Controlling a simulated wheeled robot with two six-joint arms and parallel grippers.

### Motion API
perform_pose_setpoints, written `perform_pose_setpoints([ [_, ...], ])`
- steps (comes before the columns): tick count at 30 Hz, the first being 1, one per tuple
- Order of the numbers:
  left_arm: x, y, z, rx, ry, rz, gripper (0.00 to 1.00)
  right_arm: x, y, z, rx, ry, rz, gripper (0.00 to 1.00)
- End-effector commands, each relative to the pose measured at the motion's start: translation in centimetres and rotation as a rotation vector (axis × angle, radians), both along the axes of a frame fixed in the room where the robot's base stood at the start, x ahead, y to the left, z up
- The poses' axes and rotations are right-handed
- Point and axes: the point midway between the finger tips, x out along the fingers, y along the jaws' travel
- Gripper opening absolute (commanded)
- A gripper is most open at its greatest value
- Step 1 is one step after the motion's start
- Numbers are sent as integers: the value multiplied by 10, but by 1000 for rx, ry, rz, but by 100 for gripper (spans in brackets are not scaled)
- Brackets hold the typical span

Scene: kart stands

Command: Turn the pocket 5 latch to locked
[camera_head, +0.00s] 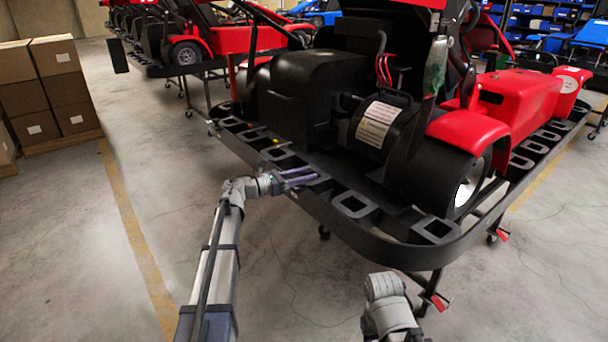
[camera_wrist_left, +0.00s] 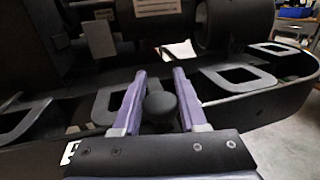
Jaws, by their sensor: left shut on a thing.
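A dark rounded knob (camera_wrist_left: 160,106), which looks like the latch, sits between the purple fingers of my left gripper (camera_wrist_left: 160,76) in the left wrist view. The fingers are shut on it. In the head view my left gripper (camera_head: 313,177) is at the near edge of the black kart stand (camera_head: 388,248), beside the row of grey-rimmed pockets. The knob is hidden there. A white label (camera_wrist_left: 70,153) with a dark mark is partly covered by the gripper body; I cannot read it, nor tell the latch's turned position. My right gripper is out of view.
Grey-rimmed pockets (camera_head: 354,205) line the stand's edge. The red and black kart (camera_head: 464,132) stands just behind. Part of my right arm (camera_head: 386,300) shows at the bottom. Cardboard boxes (camera_head: 55,85) stand at the left. The floor left of the stand is clear.

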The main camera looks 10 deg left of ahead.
Motion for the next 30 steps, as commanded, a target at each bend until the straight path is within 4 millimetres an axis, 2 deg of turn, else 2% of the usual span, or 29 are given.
perform_pose_setpoints([
  [12, -2, -2, 0, -1, -1, -160, 0, 0, 0, 0, 0, 0, 0, 50],
  [28, -4, -3, 0, -1, -1, -179, 0, 0, 0, 0, 0, 0, 0, 50],
  [29, -4, -3, 0, -1, -1, -179, 43, 0, 0, 0, 0, 0, 0, 50],
  [30, -4, -3, 0, -1, -1, -179, 48, 0, 0, 0, 0, 0, 0, 50],
])
